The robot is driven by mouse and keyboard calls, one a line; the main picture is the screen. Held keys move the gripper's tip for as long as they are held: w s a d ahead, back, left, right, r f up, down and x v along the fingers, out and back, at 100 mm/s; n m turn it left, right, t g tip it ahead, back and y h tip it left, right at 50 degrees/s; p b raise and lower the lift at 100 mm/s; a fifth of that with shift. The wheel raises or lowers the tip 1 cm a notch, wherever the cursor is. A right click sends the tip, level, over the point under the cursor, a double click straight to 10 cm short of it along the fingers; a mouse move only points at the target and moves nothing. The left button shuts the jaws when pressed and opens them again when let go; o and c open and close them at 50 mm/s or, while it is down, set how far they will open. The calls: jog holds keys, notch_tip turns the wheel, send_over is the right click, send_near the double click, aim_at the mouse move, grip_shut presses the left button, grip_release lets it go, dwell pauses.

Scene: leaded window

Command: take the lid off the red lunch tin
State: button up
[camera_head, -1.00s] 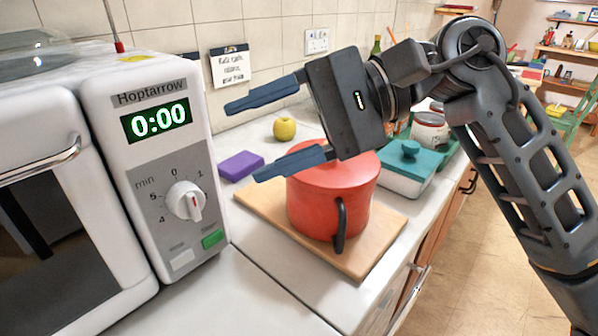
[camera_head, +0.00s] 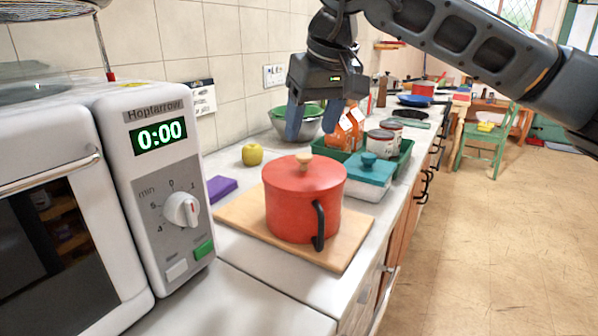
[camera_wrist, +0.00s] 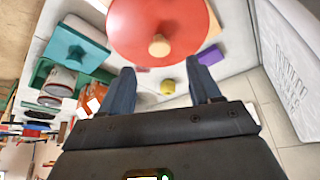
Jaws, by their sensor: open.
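The red tin (camera_head: 290,215) is a round pot-like vessel with a black side handle, standing upright on a wooden board. Its red lid (camera_head: 330,178) is on, with a wooden knob (camera_head: 304,158) on top. My gripper (camera_head: 312,125) is open and empty, fingers pointing down, above the counter and looking to be higher than the lid in the head view. In the wrist view the lid (camera_wrist: 188,22) and its knob (camera_wrist: 159,46) lie at the top, past the open fingertips (camera_wrist: 162,72). Nothing is between the fingers.
The microwave (camera_head: 150,190) stands at left. A purple block (camera_head: 221,189) and a yellow apple (camera_head: 252,154) lie near the wall. A teal-lidded box (camera_head: 362,172) is just right of the tin, with a green tray (camera_head: 404,157) of cans behind. The front counter is clear.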

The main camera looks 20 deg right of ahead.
aim_at(304, 155)
jog(key=shift+p+x, duration=0.45)
jog(key=shift+x, duration=2.55)
jog(key=shift+c, duration=0.2)
jog(key=c, duration=1.1)
jog(key=shift+r, duration=0.1)
